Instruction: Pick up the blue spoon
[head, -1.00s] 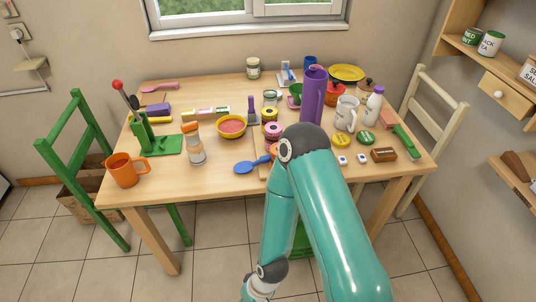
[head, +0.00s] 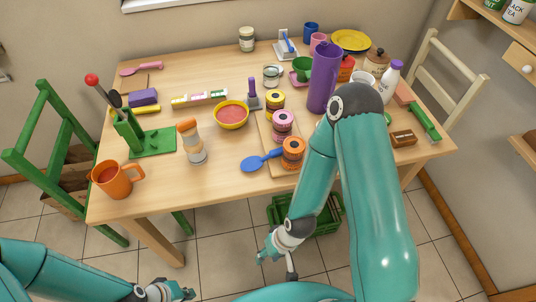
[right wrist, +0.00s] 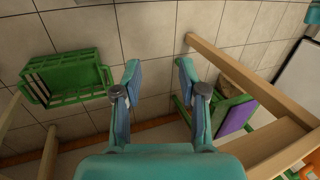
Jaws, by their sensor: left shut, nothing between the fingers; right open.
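The blue spoon (head: 258,161) lies on the table near its front edge in the head view. Its bowl points left and its handle reaches right toward an orange ring stack (head: 292,150). My right gripper (head: 276,262) hangs in front of the table, below the tabletop, open and empty. The right wrist view shows its two fingers (right wrist: 158,85) apart with nothing between them; the spoon is not in that view. My left gripper (head: 180,292) is shut and empty at the bottom of the head view, in front of the table and well away from the spoon.
The wooden table (head: 225,178) holds an orange mug (head: 117,180), a salt-like shaker (head: 192,142), a red-filled yellow bowl (head: 231,115) and a tall purple jug (head: 323,80). A green crate (head: 322,222) stands on the floor below. The tabletop left of the spoon is bare.

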